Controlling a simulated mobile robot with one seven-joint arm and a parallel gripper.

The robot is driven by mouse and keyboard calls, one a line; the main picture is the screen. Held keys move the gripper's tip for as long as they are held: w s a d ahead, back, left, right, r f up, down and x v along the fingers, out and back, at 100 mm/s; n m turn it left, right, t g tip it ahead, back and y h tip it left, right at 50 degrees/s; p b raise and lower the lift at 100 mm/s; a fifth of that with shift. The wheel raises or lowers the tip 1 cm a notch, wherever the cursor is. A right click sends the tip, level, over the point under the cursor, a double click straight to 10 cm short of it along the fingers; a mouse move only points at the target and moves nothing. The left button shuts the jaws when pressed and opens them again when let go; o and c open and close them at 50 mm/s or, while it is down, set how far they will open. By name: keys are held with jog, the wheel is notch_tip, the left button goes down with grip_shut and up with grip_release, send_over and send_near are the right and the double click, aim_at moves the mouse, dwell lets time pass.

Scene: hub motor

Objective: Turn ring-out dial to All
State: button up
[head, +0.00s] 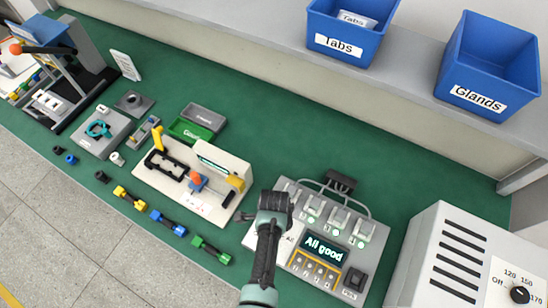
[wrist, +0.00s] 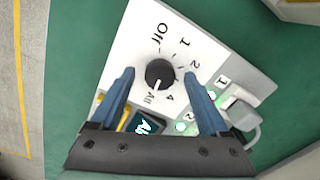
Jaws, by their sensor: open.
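The ring-out dial (wrist: 160,73) is a round black knob on a white label in the wrist view. The label reads Off, 1, 2, 4 and All around it. The knob's white mark points down to the word All. My gripper (wrist: 159,74) is open, one blue finger on each side of the knob, with gaps between. The grey tester (head: 300,262) shows in the head view, its screen (head: 323,249) reading "All good". My arm hides the dial there.
Several cable plugs with green lights (head: 338,216) stand along the tester's back. A grey cabinet (head: 462,262) with a black knob stands to the right. A cream fixture (head: 190,185) is to the left. Blue bins labelled Tabs (head: 335,42) and Glands (head: 480,97) sit on the shelf.

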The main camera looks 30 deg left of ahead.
notch_tip(320, 180, up, 13)
dwell(0.6)
jog(key=shift+f, duration=0.1)
dwell(2.1)
